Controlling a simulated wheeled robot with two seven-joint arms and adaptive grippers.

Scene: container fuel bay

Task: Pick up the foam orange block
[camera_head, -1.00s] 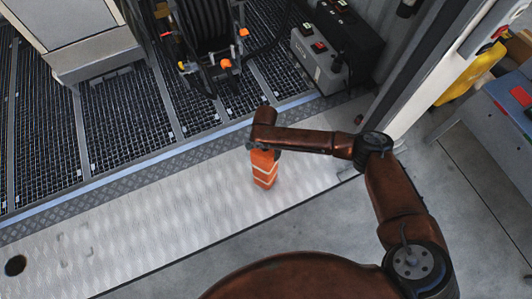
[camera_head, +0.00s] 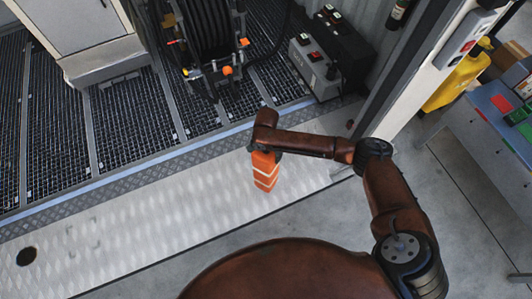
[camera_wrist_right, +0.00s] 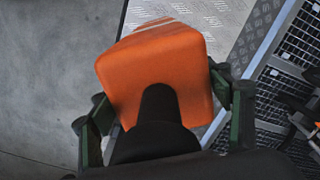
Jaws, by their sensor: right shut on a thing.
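The foam orange block (camera_head: 265,171) is orange with pale stripes and hangs upright below my right gripper (camera_head: 263,151) in the head view. In the right wrist view the block (camera_wrist_right: 160,65) fills the middle. The fingers of my right gripper (camera_wrist_right: 163,110) are on both sides of it, shut on it. The block appears to be above the pale tread plate (camera_head: 140,225), though the gap under it is hard to judge. My left gripper is not in view.
A black hose reel (camera_head: 210,35) stands on the dark grating at the back. A grey control box (camera_head: 315,70) stands right of it. A blue-grey table (camera_head: 480,125) and a yellow container (camera_head: 455,80) are at the right. The tread plate left of the block is clear.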

